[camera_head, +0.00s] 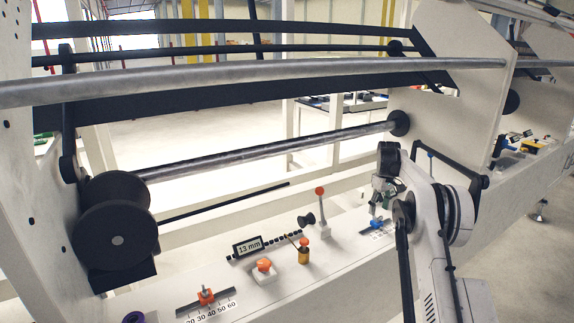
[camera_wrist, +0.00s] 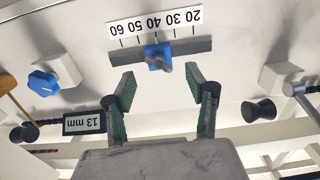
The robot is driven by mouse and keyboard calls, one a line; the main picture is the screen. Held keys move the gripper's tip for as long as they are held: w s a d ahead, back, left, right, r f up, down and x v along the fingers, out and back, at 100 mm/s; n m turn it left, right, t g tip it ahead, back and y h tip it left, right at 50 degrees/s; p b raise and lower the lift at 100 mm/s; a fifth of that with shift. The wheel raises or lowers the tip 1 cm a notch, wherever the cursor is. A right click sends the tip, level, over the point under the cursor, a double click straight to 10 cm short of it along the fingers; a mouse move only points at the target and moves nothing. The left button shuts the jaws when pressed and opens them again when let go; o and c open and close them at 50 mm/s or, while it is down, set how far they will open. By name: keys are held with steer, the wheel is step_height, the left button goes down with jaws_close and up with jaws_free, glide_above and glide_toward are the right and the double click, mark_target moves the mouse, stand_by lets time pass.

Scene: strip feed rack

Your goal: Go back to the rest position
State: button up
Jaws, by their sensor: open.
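My gripper (camera_wrist: 160,82) is open and empty in the wrist view, its two green-lined fingers spread wide. A blue slider knob (camera_wrist: 158,56) on a dark rail (camera_wrist: 188,47) with a 20 to 60 scale shows just beyond the fingertips, between them in the picture. The fingers do not appear to touch it. In the head view my gripper (camera_head: 381,192) hangs over the right part of the white ledge (camera_head: 285,293), just above the blue slider knob (camera_head: 376,223). My arm hides part of the ledge there.
Metal rollers (camera_head: 265,150) span the rack behind.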

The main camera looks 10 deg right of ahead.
steer(key=s+a+r+m+t, duration=0.1)
steer(key=s+a+r, duration=0.3)
steer(key=r, duration=0.5)
steer(key=s+a+r+t, duration=0.1)
steer(key=s+a+r, duration=0.1)
steer(key=a+r, duration=0.45)
steer(key=s+a+r+m+t, duration=0.1)
steer(key=s+a+r, duration=0.3)
steer(key=s+r, duration=0.25)
steer(key=s+a+r, duration=0.4)
steer(key=s+r, duration=0.1)
steer(key=s, duration=0.2)
steer(key=s+a+r+m+t, duration=0.1)
steer(key=s+a, duration=0.2)
steer(key=s, duration=0.6)
steer(key=s+a+t, duration=0.1)
steer(key=s+a, duration=0.3)
steer(key=s, duration=0.6)
steer(key=s+a+f+t, duration=0.1)
steer(key=s+a+f, duration=0.1)
steer(key=s+f, duration=0.2)
steer(key=s+a+f+m+t, duration=0.1)
steer(key=s+f, duration=0.3)
steer(key=s, duration=0.7)
steer(key=shift+s+a+f+m, duration=0.25)
steer(key=shift+a+f+m, duration=0.05)
steer(key=shift+a, duration=0.1)
steer(key=shift+c, duration=0.5)
